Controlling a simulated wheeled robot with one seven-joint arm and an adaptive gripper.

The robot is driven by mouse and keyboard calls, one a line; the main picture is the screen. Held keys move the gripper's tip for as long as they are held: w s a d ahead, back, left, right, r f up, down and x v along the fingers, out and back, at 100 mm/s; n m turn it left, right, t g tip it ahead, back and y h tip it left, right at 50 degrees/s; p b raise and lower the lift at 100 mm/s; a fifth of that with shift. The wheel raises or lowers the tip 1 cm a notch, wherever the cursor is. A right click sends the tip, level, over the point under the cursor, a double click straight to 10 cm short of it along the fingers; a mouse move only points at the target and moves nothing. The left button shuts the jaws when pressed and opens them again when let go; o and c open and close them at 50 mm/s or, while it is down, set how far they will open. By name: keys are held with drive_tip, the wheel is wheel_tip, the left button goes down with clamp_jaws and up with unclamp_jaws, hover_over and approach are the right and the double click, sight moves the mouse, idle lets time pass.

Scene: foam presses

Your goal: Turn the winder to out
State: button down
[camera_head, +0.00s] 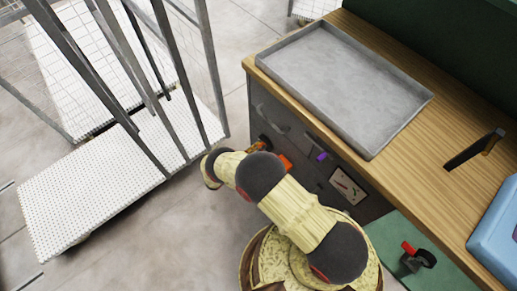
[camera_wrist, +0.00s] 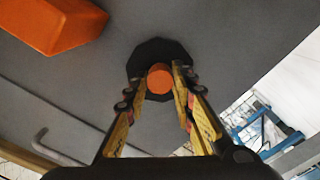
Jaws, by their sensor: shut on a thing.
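The winder shows in the wrist view as a round orange knob (camera_wrist: 160,82) on a dark many-sided base against a grey panel. My gripper (camera_wrist: 163,76) has one finger on each side of the knob and is shut on it. In the head view my arm reaches to the front of the grey cabinet (camera_head: 285,125), and the wrist hides most of the grip. I cannot read any in or out marking in either view.
An orange block (camera_wrist: 62,22) juts from the panel near the knob. A purple handle (camera_head: 321,156) and a small marked plate (camera_head: 348,187) are farther right on the cabinet. A grey tray (camera_head: 345,80) lies on the wooden top. A wire cart (camera_head: 110,185) stands left, with floor between.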

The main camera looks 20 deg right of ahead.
drive_tip(key=shift+f+m, duration=0.15)
drive_tip(key=shift+m, duration=0.35)
drive_tip(key=c, duration=1.5)
unclamp_jaws()
drive_tip(key=v, duration=1.2)
